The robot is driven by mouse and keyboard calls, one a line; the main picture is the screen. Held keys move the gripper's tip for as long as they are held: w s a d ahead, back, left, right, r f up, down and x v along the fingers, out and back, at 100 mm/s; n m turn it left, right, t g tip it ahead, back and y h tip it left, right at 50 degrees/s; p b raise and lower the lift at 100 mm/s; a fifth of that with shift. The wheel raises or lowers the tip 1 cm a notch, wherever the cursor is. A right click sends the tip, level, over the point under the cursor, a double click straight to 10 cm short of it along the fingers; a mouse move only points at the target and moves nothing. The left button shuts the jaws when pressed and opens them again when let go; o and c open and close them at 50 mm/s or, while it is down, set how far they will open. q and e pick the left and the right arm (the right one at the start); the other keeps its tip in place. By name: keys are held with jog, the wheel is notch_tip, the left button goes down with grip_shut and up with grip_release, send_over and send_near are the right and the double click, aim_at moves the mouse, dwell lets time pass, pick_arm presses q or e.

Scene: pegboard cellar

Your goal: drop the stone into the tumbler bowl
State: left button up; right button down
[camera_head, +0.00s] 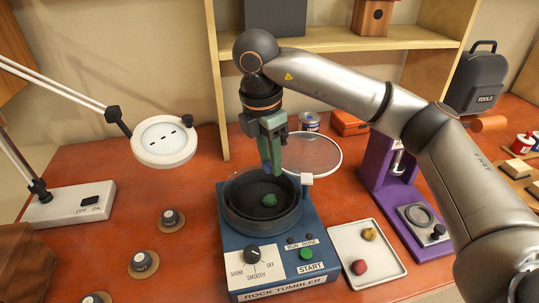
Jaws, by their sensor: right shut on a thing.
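The rock tumbler (265,268) is a blue box with a round dark tumbler bowl (240,218) on top. The bowl is open, and a green stone (269,200) shows inside it. My right gripper (270,168) points down over the back part of the bowl, with its fingertips above the green stone in the picture. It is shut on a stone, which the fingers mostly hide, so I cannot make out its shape. My left gripper is out of view.
A round clear lid (312,153) stands open behind the bowl. A white tray (378,274) at right holds a yellow stone (370,234) and a red stone (359,267). A purple press (385,190) stands further right. A magnifier lamp (164,158) hangs at left.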

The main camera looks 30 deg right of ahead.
aim_at(269, 172)
jog(key=shift+f+b, duration=1.95)
jog(key=shift+f, duration=1.05)
jog(key=c, duration=0.5)
grip_release()
jog(key=shift+r, duration=0.15)
notch_tip(269, 172, up, 12)
jog(key=a+p, duration=0.1)
jog(key=shift+s+a+p, duration=0.15)
jog(key=shift+a+p, duration=0.1)
jog(key=shift+p, duration=0.1)
jog(key=shift+r, duration=0.1)
